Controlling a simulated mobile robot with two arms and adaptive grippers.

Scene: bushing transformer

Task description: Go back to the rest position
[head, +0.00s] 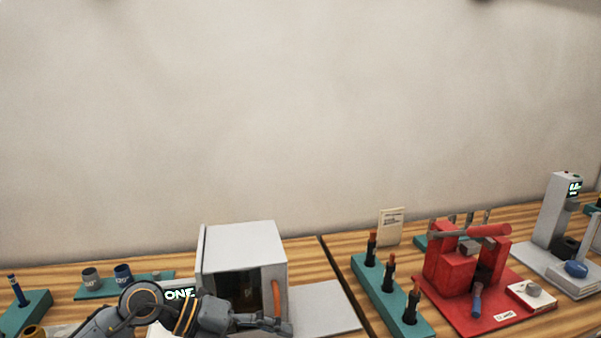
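My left arm comes in along the bottom left edge. Its gripper (275,325) is low in front of a white box-shaped oven (245,240) with a dark window and an orange handle. The fingers point right and are small and partly cut by the lower edge, so I cannot tell if they are open or shut. I see nothing clearly held in them. My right gripper is not in view.
Two wooden tables meet at a seam right of the oven. A red press (450,270) on a red base, a teal block (392,295) with several dark tools and a grey instrument (553,220) stand on the right. A teal rack (150,283) with cups stands left.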

